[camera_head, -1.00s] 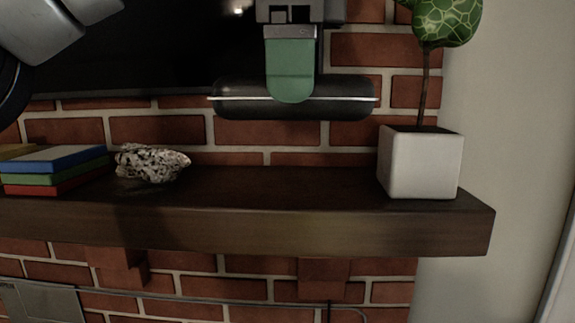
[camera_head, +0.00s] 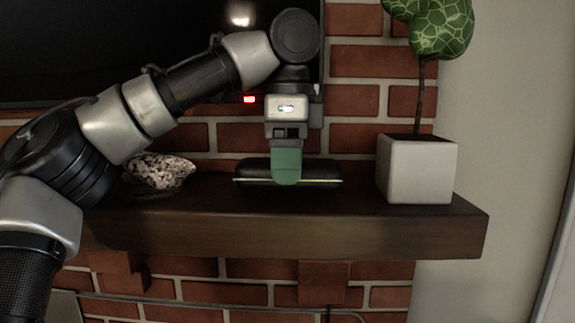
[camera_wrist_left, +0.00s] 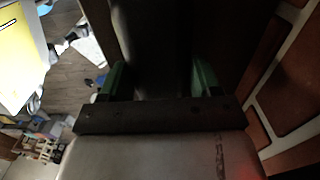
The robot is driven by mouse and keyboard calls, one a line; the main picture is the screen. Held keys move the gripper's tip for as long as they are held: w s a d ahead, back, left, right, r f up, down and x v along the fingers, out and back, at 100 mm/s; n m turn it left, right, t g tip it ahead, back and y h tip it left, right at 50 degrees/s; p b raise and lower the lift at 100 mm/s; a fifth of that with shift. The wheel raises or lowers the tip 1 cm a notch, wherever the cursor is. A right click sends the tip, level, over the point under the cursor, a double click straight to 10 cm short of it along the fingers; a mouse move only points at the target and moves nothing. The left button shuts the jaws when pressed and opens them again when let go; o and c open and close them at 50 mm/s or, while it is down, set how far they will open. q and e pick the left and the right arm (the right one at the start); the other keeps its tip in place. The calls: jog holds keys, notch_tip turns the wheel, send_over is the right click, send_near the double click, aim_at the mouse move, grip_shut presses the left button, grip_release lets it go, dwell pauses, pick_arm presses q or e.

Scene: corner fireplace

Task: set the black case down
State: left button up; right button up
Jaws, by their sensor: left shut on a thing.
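The black case (camera_head: 325,172) is a long, dark, rounded case with a pale line along its side. It lies level at the wooden mantel shelf (camera_head: 290,232), between the speckled rock and the white pot; I cannot tell whether it touches the shelf. My left gripper (camera_head: 286,168) comes down from above and is shut on the middle of the case, its green finger over the front side. In the left wrist view the dark case (camera_wrist_left: 160,50) runs between the two green fingers. My right gripper is not in view.
A white square pot (camera_head: 417,170) with a round green topiary (camera_head: 440,25) stands right of the case. A speckled rock (camera_head: 160,172) sits to the left, partly behind my arm. A dark screen (camera_head: 120,45) hangs on the brick wall above the shelf.

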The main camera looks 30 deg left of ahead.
pick_arm(q)
jog(key=shift+w+a+f, duration=0.15)
jog(key=shift+w+f, duration=0.1)
jog(key=shift+f, duration=0.15)
jog(key=shift+s, duration=0.15)
jog(key=o, duration=0.5)
jog(key=shift+d, duration=0.2)
jog(key=o, duration=0.4)
jog(key=shift+a+f, duration=0.1)
jog(key=shift+o, duration=0.2)
notch_tip(320, 180, up, 7)
jog(key=shift+r, duration=0.4)
